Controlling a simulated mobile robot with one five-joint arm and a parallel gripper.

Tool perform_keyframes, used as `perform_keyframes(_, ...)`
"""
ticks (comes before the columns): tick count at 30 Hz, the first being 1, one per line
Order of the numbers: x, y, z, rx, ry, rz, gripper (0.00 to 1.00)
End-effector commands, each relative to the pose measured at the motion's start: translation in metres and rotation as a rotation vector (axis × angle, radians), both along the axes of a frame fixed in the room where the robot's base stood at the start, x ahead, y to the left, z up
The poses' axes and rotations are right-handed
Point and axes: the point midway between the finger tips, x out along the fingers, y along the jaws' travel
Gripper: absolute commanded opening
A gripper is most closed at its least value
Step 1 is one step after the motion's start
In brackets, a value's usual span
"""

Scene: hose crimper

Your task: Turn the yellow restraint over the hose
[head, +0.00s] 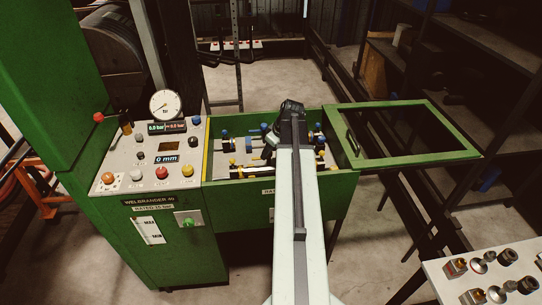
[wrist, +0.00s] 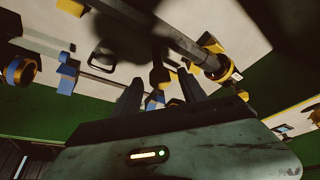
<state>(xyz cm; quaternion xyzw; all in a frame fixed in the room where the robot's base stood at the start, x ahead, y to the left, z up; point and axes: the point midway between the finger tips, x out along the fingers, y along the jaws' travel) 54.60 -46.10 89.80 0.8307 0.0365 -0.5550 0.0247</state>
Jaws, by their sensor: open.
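A dark hose or rod (wrist: 185,38) runs slantwise across the top of the wrist view to a gold and dark fitting (wrist: 217,66). Yellow pieces sit near it: one block (wrist: 209,42) beside the rod's end, another (wrist: 71,7) at upper left. I cannot tell which one is the restraint. My gripper (wrist: 160,84) has its two dark fingers apart, with small blue and yellow parts visible between and beyond them. Nothing is clearly held.
The tray holds several blue and yellow fittings. A control panel (head: 137,157) with a pressure gauge (head: 165,104) stands left. An open green-framed lid (head: 455,157) extends right of the tray. Another button panel (head: 480,272) is at lower right. Shelves stand behind.

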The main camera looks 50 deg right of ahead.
Motion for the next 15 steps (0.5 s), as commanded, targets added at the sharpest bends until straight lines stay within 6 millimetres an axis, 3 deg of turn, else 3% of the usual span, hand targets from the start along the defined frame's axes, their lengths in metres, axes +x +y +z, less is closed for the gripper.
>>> perform_keyframes(4,-0.0002,0.0,0.0018,0.0,0.0,0.0,0.49)
perform_keyframes(5,-0.0003,0.0,0.0017,0.0,0.0,-0.001,0.44)
perform_keyframes(9,-0.0004,-0.0001,0.0018,0.0,0.0,-0.001,0.05)
perform_keyframes(10,-0.0005,-0.0001,0.0017,0.0,0.0,-0.001,0.0)
perform_keyframes(15,-0.0006,-0.0003,0.0017,0.0,0.0,-0.001,0.0)
